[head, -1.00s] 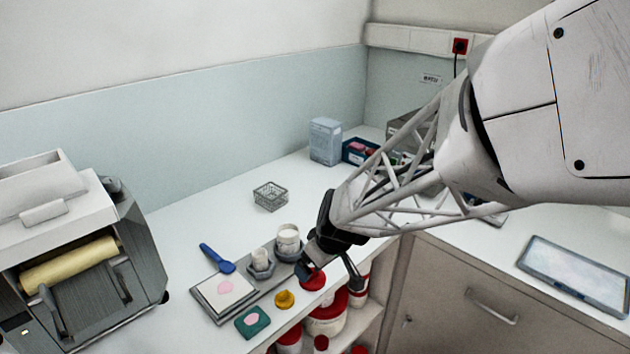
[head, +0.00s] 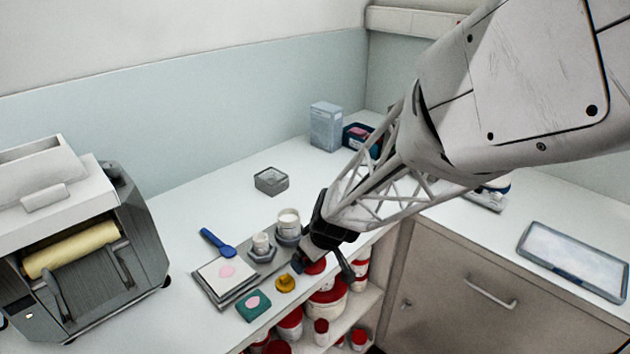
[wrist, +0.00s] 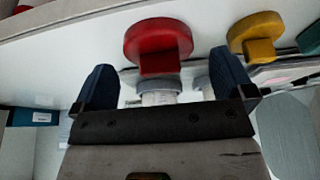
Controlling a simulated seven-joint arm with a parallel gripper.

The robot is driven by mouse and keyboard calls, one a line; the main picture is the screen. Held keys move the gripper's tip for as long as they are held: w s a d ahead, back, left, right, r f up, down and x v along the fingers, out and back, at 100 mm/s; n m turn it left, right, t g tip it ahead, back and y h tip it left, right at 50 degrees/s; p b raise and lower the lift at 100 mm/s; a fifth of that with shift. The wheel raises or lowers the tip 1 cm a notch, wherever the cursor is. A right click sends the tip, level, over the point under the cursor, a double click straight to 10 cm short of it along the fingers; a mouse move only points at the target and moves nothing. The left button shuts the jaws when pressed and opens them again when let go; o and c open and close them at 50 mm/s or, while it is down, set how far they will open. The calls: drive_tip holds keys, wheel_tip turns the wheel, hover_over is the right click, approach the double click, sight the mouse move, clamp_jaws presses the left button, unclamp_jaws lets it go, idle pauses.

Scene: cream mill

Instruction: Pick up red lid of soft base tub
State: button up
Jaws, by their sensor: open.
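The red lid (head: 317,268), round with a block-shaped grip, lies near the counter's front edge. In the wrist view the lid (wrist: 158,38) sits just beyond the fingers, roughly centred between them, its grip pointing towards my gripper. My gripper (head: 323,269) is open and close over the lid, hiding part of it in the head view. In the wrist view the dark fingers of my gripper (wrist: 164,80) are well apart with no object held. A white jar (head: 288,220) stands uncovered in a grey holder behind the lid. Which tub is the soft base tub I cannot tell.
A yellow lid (head: 285,284) lies left of the red lid, with a green pad (head: 254,305) beyond it. A smaller white jar (head: 261,243) stands behind. Red-lidded tubs (head: 327,303) fill the shelf below the edge. A roller mill (head: 85,240) stands at left.

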drive_tip(key=shift+w+a+f, duration=0.15)
drive_tip(key=shift+f, duration=0.35)
drive_tip(key=c, duration=0.9)
